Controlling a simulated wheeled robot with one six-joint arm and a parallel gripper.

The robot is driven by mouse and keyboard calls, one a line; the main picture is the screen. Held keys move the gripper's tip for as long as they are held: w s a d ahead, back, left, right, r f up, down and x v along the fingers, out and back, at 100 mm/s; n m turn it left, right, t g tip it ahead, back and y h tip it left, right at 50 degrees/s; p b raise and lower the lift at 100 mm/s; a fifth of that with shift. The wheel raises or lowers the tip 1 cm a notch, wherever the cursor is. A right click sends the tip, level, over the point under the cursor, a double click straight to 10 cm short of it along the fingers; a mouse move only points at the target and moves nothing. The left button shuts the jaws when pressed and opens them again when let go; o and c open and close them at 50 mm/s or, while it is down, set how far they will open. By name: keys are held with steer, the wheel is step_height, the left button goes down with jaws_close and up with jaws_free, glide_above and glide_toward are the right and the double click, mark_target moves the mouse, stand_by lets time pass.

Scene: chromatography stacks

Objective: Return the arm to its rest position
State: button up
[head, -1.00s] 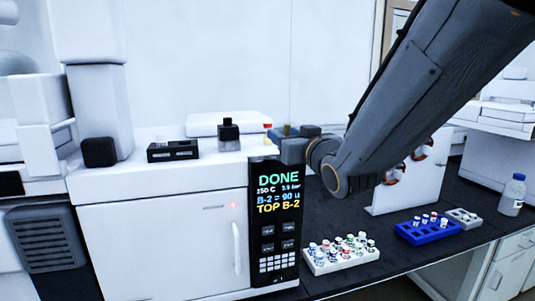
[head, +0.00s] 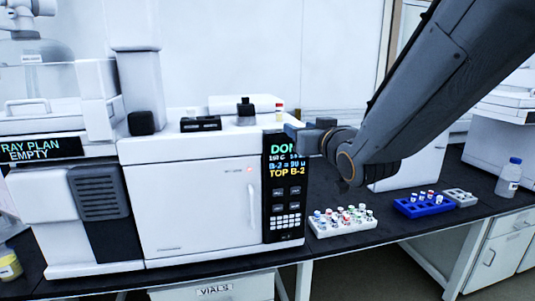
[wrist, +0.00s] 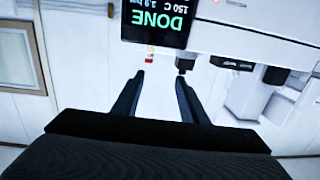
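My gripper (wrist: 160,80) shows in the wrist view with its two dark fingers apart and nothing between them. In the head view my arm reaches in from the upper right, and my gripper (head: 300,138) is in front of the top right of the white chromatograph (head: 195,205). It covers part of the display (head: 284,165), which reads DONE in green and TOP B-2 in yellow. The wrist view shows the same display (wrist: 158,20) upside down. A small red-and-white vial (head: 280,111) stands on top of the instrument, behind the gripper.
A white vial rack (head: 318,231) with several vials, a blue rack (head: 425,210), a grey rack (head: 460,198) and a bottle (head: 509,178) stand on the dark bench (head: 385,228) at right. A black block (head: 200,124) and a black-topped fitting (head: 246,112) sit on the instrument.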

steer(key=s+d+f+m+g+h, duration=0.15)
steer(key=s+d+f+g, duration=0.25)
steer(key=f, duration=0.6)
steer(key=s+d+f+m+g+h, duration=0.1)
steer(key=s+d+f+g+h, duration=0.25)
steer(key=f, duration=0.55)
steer(key=s+d+f+g, duration=0.1)
steer(key=s+f+g, duration=0.2)
steer(key=s, duration=0.4)
steer(key=s+d+f+g, duration=0.2)
steer(key=s+f+g, duration=0.2)
steer(key=s+f, duration=0.2)
steer(key=shift+s+d+f+m, duration=0.2)
steer(key=shift+s+m, duration=0.15)
steer(key=shift+s, duration=0.9)
